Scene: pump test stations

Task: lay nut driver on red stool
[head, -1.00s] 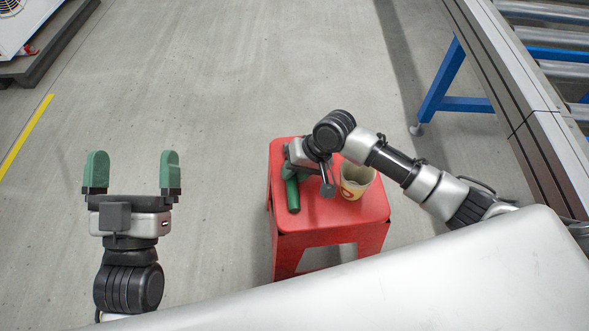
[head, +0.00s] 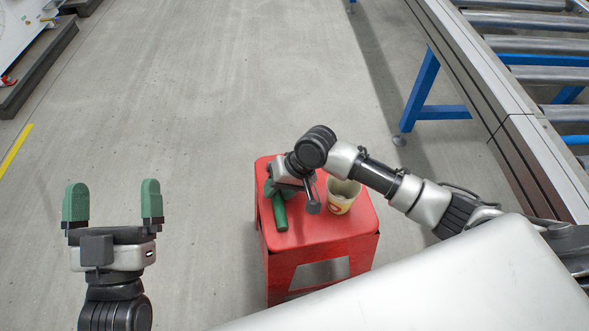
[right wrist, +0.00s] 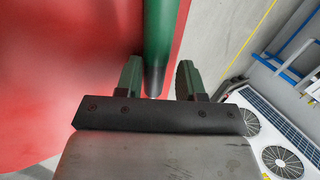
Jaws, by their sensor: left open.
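The red stool (head: 354,228) stands at centre right in the head view. The nut driver's green handle (head: 280,213) shows over the left part of the stool top, beside my right gripper (head: 272,190). My left gripper (head: 112,205) is open and empty, left of the stool, over the floor.
A cream cup (head: 342,194) stands on the stool, right of my right gripper. A roller conveyor (head: 520,60) with blue legs runs along the right. A machine (head: 22,50) on a dark base stands at far left. The floor between is clear.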

